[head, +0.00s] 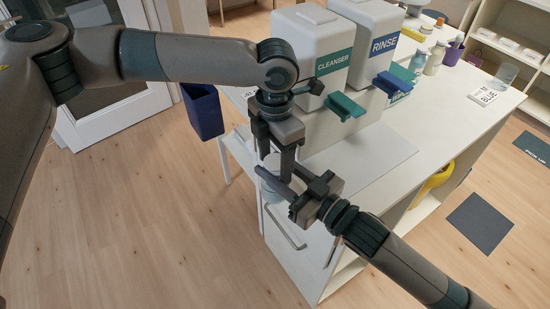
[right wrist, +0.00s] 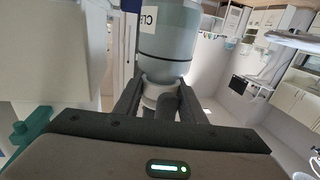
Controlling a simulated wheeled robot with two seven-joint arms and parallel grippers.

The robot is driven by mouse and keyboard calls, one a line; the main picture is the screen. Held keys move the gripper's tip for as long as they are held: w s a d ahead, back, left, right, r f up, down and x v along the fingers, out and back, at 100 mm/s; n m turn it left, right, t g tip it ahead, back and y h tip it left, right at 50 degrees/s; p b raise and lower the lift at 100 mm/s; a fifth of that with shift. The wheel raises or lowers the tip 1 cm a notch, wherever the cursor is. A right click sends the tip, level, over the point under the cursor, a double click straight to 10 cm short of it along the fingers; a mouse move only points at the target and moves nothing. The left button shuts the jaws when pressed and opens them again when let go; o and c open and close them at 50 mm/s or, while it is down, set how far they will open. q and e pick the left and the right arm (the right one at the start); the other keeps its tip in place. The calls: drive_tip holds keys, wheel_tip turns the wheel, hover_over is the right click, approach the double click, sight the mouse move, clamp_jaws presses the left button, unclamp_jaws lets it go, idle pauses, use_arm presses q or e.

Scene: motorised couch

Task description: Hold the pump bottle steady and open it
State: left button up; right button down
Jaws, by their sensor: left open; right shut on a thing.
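The pump bottle (head: 268,183) is partly hidden by my grippers in the head view, near the counter's front left corner. In the right wrist view its translucent blue-grey body (right wrist: 166,45) carries a white label, and its white neck part (right wrist: 155,88) is between the fingers. My right gripper (head: 280,181) comes in from the lower right and is shut on the bottle. It also shows in the right wrist view (right wrist: 160,100). My left gripper (head: 275,160) points down from above, open, with its fingers close around the bottle's top. Whether they touch it is hidden.
A CLEANSER dispenser (head: 312,50) and a RINSE dispenser (head: 365,35) with teal and blue levers stand behind on the white counter (head: 385,150). Small bottles (head: 434,58) and a cup (head: 504,75) stand farther right.

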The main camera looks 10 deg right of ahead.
use_arm(q)
drive_tip(key=c, duration=1.1)
drive_tip(key=shift+n, duration=1.8)
drive_tip(key=o, duration=1.2)
drive_tip(key=shift+c, duration=0.2)
drive_tip(key=shift+r, duration=0.15)
drive_tip(key=shift+r, duration=2.2)
drive_tip(key=shift+c, duration=0.3)
drive_tip(key=shift+r+m, duration=1.7)
drive_tip(key=shift+m, duration=0.1)
